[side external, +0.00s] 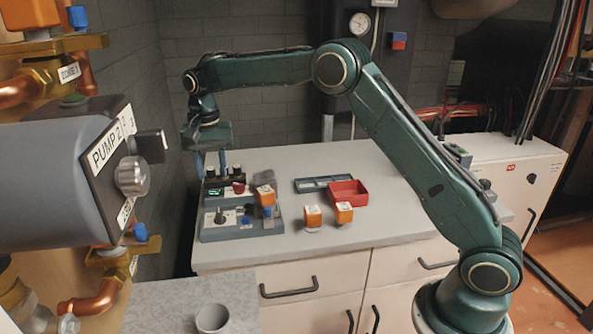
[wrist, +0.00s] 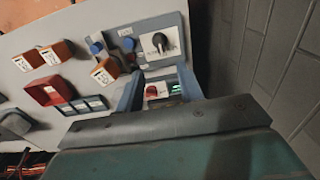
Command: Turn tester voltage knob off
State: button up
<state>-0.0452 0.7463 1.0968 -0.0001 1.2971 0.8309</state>
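The tester (side external: 243,229) is a blue-grey panel at the left of the worktop. It has a black knob (side external: 220,217) on a white plate; this knob also shows in the wrist view (wrist: 160,43). A second section behind it carries a green display (side external: 215,192) and a red knob (side external: 239,187). The red knob shows between my fingers in the wrist view (wrist: 152,90). The labels are too small to read, so I cannot tell which knob sets voltage. My gripper (side external: 211,165) points down above the rear section, its fingers apart and empty.
Orange-and-white blocks (side external: 312,216) stand right of the tester; one (side external: 265,196) sits at its right edge. A red bin (side external: 348,192) and a grey tray (side external: 323,184) lie behind them. A dark brick wall (wrist: 275,45) is close beside the tester. The worktop's front right is clear.

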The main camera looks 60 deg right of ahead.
jog(key=shift+r, duration=0.85)
jog(key=s+d+r+n+t, duration=0.1)
jog(key=s+r+n, duration=0.1)
jog(key=s+r, duration=0.55)
jog(key=s+d+r+n+t, duration=0.15)
jog(key=s+r, duration=0.35)
jog(key=s, duration=0.5)
jog(key=s+f+n+t, duration=0.1)
jog(key=s+f+n, duration=0.1)
jog(key=s, duration=0.9)
jog(key=s+f+n+t, duration=0.2)
jog(key=s+f+n, duration=0.1)
jog(key=s, duration=0.8)
jog(key=shift+s, duration=0.3)
jog(key=shift+w+n, duration=0.1)
jog(key=shift+n, duration=0.15)
